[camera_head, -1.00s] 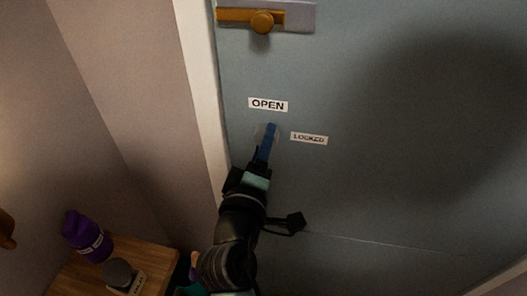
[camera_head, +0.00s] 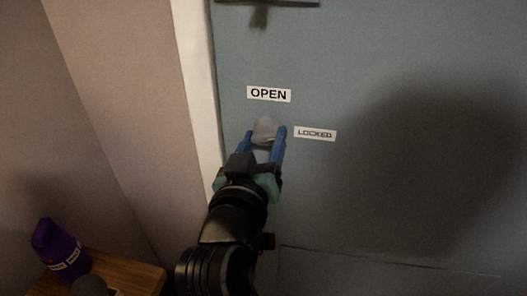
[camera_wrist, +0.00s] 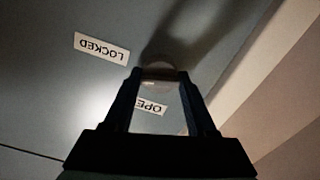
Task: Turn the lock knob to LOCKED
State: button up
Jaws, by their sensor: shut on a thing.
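The grey lock knob (camera_head: 265,129) is on the blue-grey door, below the OPEN label (camera_head: 269,94) and left of the LOCKED label (camera_head: 315,133). My gripper (camera_head: 264,134) has one blue finger on each side of the knob and is shut on it. In the wrist view the knob (camera_wrist: 158,74) shows between the fingertips, with the LOCKED label (camera_wrist: 102,48) to the left and the OPEN label (camera_wrist: 151,106) partly hidden by a finger. Which label the knob points at is not clear.
A white door frame (camera_head: 198,100) runs along the left of the door (camera_head: 400,60). A wooden table (camera_head: 130,275) at the lower left bears a purple bottle (camera_head: 58,250) and a dark round object (camera_head: 89,286). The door right of the labels is clear.

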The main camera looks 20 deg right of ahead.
jog(key=shift+m+b, duration=1.05)
jog(key=shift+m, duration=0.55)
jog(key=o, duration=1.4)
jog(key=shift+s, duration=0.1)
jog(key=p+v, duration=0.3)
jog(key=v, duration=1)
